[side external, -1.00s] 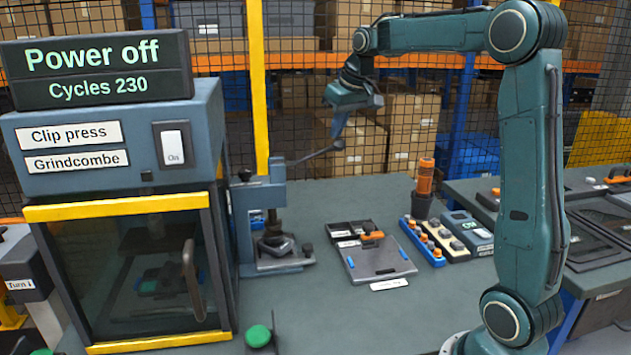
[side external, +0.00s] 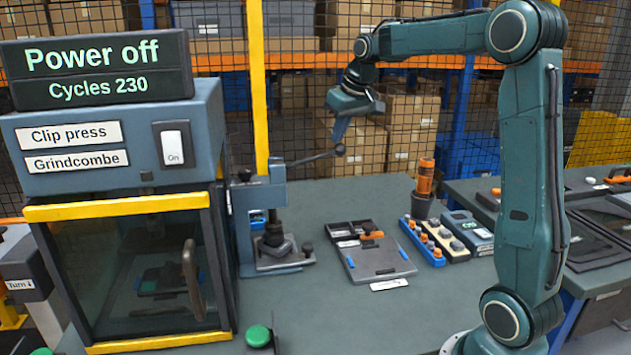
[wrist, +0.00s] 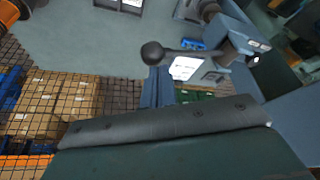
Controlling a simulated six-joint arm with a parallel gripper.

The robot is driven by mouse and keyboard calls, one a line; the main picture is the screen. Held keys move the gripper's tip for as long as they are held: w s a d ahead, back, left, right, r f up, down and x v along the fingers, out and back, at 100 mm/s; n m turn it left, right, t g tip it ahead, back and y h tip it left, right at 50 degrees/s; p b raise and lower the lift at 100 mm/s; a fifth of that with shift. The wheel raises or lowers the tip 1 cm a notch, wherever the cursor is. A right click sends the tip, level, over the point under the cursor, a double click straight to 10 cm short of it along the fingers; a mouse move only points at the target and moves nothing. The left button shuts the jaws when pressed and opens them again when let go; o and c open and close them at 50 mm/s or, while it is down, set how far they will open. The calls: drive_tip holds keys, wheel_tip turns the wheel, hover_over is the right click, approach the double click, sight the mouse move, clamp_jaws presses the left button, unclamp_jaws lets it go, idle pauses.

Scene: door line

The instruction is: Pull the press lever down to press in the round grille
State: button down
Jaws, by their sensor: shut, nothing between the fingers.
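The press lever (side external: 315,157) is a dark rod with a ball knob (side external: 340,149), rising slightly to the right from the blue-grey hand press (side external: 262,215). It also shows in the wrist view, with the round knob (wrist: 152,53) at its end. My gripper (side external: 338,139) is shut and empty, pointing down with its tips right at the top of the knob; I cannot tell whether they touch. A dark round part (side external: 275,246) sits under the press ram; I cannot make out the round grille for certain there.
The clip press cabinet (side external: 115,135) stands left of the hand press. A dark tray with an orange-handled piece (side external: 378,262) lies to the right. Beyond it are a blue strip of parts (side external: 422,243) and an orange tool in a cup (side external: 425,182). Mesh fencing stands behind.

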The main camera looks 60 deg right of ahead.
sight(342, 144)
drive_tip(key=shift+s+d+f, duration=0.1)
drive_tip(key=shift+f, duration=0.95)
drive_tip(key=shift+s+d+f, duration=0.1)
drive_tip(key=shift+f, duration=0.9)
idle(0.8)
drive_tip(key=shift+a+f, duration=0.1)
drive_tip(key=shift+f, duration=1.45)
idle(1.3)
drive_tip(key=shift+r, duration=0.15)
idle(0.5)
wheel_tip(342, 144, up, 15)
idle(2.2)
